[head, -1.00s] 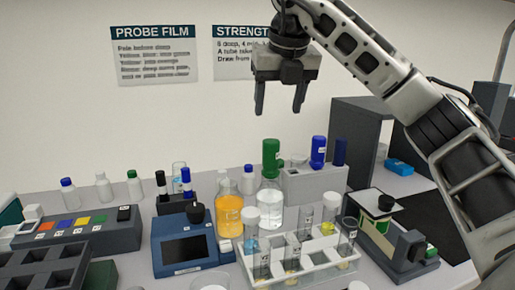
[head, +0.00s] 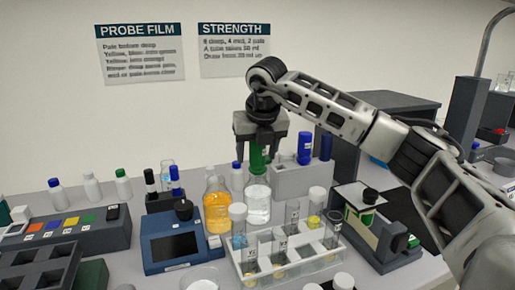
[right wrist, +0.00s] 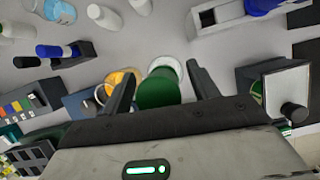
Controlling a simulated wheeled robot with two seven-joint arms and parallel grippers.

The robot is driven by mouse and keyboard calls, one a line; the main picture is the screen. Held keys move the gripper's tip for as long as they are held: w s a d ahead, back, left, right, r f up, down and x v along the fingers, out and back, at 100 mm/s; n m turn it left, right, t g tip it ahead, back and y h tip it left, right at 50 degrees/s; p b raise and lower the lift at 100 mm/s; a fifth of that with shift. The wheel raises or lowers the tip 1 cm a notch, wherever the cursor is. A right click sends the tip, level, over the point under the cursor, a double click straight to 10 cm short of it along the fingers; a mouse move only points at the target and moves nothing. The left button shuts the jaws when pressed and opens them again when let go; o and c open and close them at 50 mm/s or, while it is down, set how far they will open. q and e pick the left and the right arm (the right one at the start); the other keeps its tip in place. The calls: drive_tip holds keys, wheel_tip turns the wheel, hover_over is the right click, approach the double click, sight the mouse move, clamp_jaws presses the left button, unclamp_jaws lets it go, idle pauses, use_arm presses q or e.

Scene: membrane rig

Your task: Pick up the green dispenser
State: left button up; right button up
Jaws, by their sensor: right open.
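The green dispenser (head: 258,160) stands upright on the clear bottle (head: 257,200) behind the white tube rack. Its top is hidden by my right gripper (head: 260,148), which is over it pointing down. In the right wrist view the green dispenser (right wrist: 158,90) lies between the two spread fingers of my right gripper (right wrist: 162,70). A gap shows beside it, more clearly on the right, so the gripper is open and not shut on it. My left gripper is not in view.
A grey stand (head: 290,180) with blue dispensers (head: 304,147) is close on the right. An orange bottle (head: 217,208) is close on the left. The white tube rack (head: 300,262) stands in front, and a blue device (head: 178,240) stands at front left.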

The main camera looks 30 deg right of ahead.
drive_tip(key=shift+f, duration=0.2)
drive_tip(key=c, duration=1)
drive_tip(key=shift+r, duration=0.15)
wheel_tip(320, 180, up, 9)
drive_tip(key=shift+w+f, duration=0.1)
drive_tip(key=shift+f, duration=0.1)
wheel_tip(320, 180, up, 4)
drive_tip(key=shift+p, duration=1.25)
wheel_tip(320, 180, up, 2)
drive_tip(key=shift+r+p, duration=0.1)
drive_tip(key=shift+p, duration=1.05)
